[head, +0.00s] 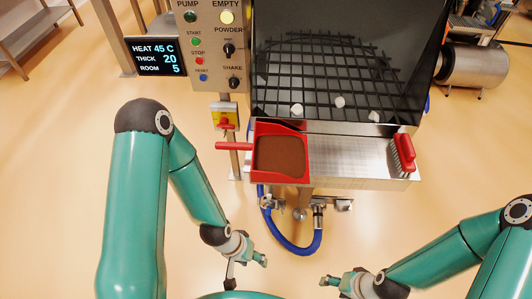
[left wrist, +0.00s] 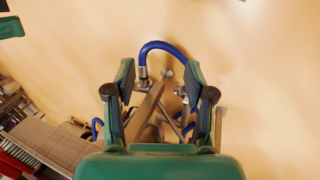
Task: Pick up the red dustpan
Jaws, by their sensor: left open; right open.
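The red dustpan (head: 281,128) lies on the left end of the metal shelf in front of the hopper, filled with brown powder (head: 280,157). Its red handle (head: 233,146) sticks out to the left, past the shelf's edge. My left gripper (head: 247,268) is below the dustpan in the head view, apart from it and empty. In the left wrist view my left gripper (left wrist: 165,85) has its two fingers spread, with the blue hose and metal stand seen between them. My right gripper (head: 332,283) is low in the head view, right of the left one, empty and away from the dustpan.
A red brush (head: 403,153) lies at the shelf's right end. The hopper grid (head: 340,65) holds several white lumps. A blue hose (head: 290,246) hangs below the metal shelf (head: 348,158). A control panel (head: 217,45) and red-yellow switch (head: 224,117) stand left of the shelf.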

